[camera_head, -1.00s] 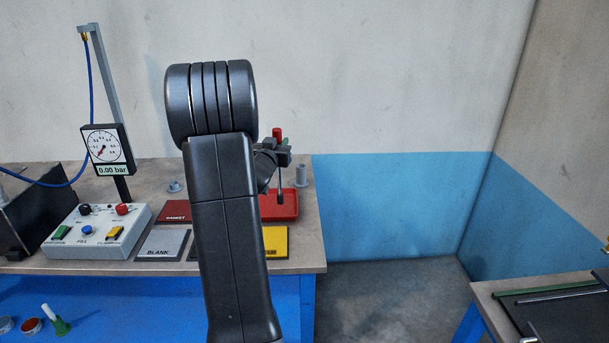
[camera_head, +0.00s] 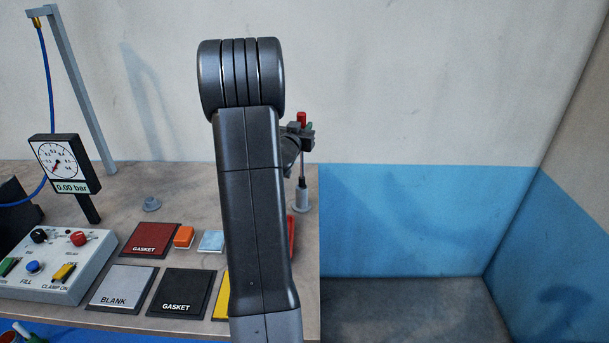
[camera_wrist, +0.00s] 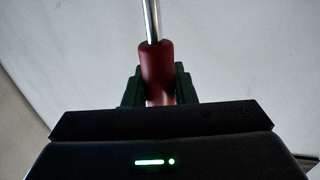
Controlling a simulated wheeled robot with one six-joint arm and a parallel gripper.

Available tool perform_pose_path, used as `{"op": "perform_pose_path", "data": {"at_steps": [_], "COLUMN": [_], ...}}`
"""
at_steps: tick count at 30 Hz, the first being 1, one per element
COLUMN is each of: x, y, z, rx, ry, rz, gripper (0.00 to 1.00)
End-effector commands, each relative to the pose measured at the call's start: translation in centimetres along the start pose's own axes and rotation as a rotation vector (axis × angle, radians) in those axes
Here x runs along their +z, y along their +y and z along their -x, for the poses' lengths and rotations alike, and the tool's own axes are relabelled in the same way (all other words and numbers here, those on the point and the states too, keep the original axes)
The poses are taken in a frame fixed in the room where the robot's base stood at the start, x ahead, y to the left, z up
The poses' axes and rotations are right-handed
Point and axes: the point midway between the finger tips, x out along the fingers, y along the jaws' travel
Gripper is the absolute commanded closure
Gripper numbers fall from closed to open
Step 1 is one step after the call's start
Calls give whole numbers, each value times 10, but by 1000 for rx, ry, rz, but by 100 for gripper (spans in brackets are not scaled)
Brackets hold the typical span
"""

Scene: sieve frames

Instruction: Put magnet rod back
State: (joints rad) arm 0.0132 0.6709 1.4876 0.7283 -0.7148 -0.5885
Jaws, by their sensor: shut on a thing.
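The magnet rod (camera_head: 301,118) has a red handle and a thin metal shaft. My gripper (camera_head: 302,132) is shut on the red handle and holds the rod upright, shaft downward. In the wrist view, the gripper's dark green fingers (camera_wrist: 158,85) clasp both sides of the handle of the rod (camera_wrist: 158,60). A grey cylindrical holder with a wider base (camera_head: 301,197) stands at the bench's right back. The shaft's lower end lines up with the holder's top; I cannot tell whether it is inside, above or in front.
A red tray (camera_head: 291,236) is mostly hidden by my arm. Gasket and blank plates (camera_head: 122,287), an orange block (camera_head: 184,237) and a light blue block (camera_head: 211,241) lie left of my arm. The control box (camera_head: 58,265) and gauge (camera_head: 58,162) stand farther left.

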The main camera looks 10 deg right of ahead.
Motion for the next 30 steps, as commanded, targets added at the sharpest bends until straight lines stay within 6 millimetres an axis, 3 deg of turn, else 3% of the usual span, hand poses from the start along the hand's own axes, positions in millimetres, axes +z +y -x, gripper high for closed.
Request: {"op": "perform_pose_path", "data": {"at_steps": [4,11,18,30], "x": [27,42,72,82], "y": [0,0,0,0], "z": [0,0,0,-1], "rx": [-1,-1,-1,-1], "ry": [-4,-2,-4,0], "rz": [3,2,3,0], "gripper": [100,100,100,100]}}
